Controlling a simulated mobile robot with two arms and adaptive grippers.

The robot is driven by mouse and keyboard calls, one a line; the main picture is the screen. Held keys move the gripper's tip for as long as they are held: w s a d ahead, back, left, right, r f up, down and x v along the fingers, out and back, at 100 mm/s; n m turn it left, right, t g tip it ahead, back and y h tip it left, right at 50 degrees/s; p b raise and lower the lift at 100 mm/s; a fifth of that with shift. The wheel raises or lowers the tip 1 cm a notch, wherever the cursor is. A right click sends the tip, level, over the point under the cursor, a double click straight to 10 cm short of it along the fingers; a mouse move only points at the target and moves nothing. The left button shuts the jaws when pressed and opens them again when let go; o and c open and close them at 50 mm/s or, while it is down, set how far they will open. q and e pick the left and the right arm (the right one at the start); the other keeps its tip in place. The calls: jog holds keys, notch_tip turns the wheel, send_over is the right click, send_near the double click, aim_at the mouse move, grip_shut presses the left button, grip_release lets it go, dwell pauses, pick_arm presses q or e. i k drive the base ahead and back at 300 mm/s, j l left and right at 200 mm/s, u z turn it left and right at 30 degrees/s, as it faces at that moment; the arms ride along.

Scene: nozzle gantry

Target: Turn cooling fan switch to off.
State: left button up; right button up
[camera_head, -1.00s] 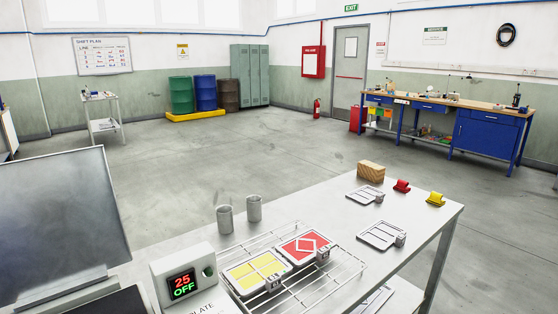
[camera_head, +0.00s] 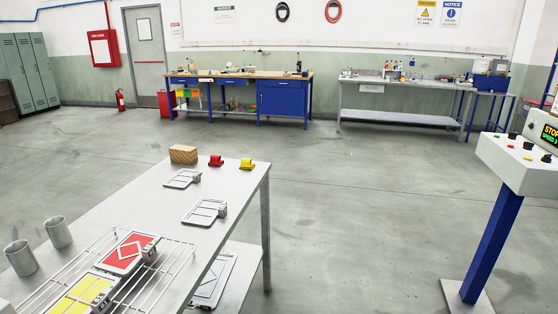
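No switch labelled as the cooling fan switch can be made out. A control pedestal (camera_head: 518,160) with a white sloped panel on a blue post stands at the right edge. Its panel carries several small knobs and buttons, too small to read. Its display (camera_head: 550,133) reads "STOP" with a "SPEED" line below, cut off by the frame edge. Neither of my grippers is in view.
A metal table (camera_head: 195,235) at the lower left holds a wire rack (camera_head: 150,285) with red and yellow plates, two grey cups, a wooden block and small red and yellow pieces. Workbenches line the back wall. Floor (camera_head: 350,215) between table and pedestal is clear.

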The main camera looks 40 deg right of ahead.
aim_at(528, 145)
jog(key=z, duration=3.05)
jog(key=i+j+z, duration=0.8)
jog(key=i, duration=0.1)
